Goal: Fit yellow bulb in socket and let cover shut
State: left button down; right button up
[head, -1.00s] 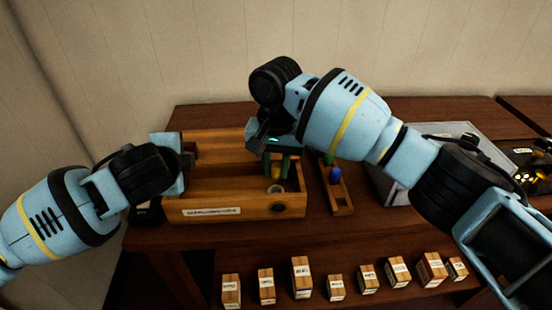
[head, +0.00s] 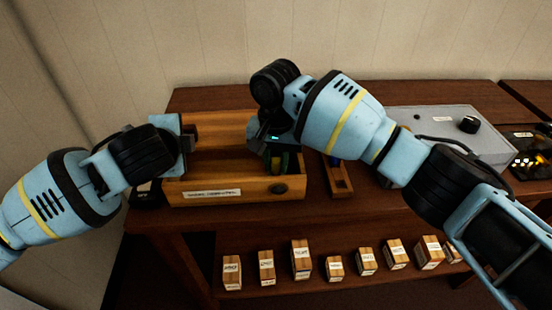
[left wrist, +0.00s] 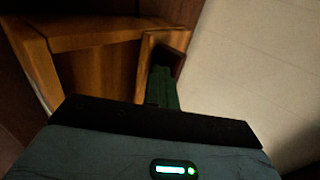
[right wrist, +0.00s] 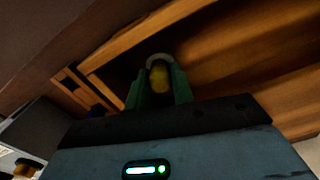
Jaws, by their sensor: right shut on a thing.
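The wooden box (head: 235,190) stands on the table, with a label and a dark round spot on its front. My right gripper (head: 280,163) is over the box's right end, its green fingers pointing down. In the right wrist view those fingers are shut on the yellow bulb (right wrist: 160,77). A pale rim shows at the bulb's far end; I cannot tell whether the bulb is seated. The socket is hidden in the head view. My left gripper (left wrist: 162,88) is at the box's left end, by a dark red block (left wrist: 177,61). Its grip there is unclear.
A narrow wooden tray (head: 338,178) with a blue bulb, partly hidden, lies right of the box. A grey case (head: 435,125) with a black knob stands further right. Several small labelled boxes (head: 301,260) line a lower shelf.

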jog(key=o, duration=1)
jog(key=shift+o, duration=0.2)
notch_tip(320, 180, up, 12)
jog(key=shift+r, duration=0.1)
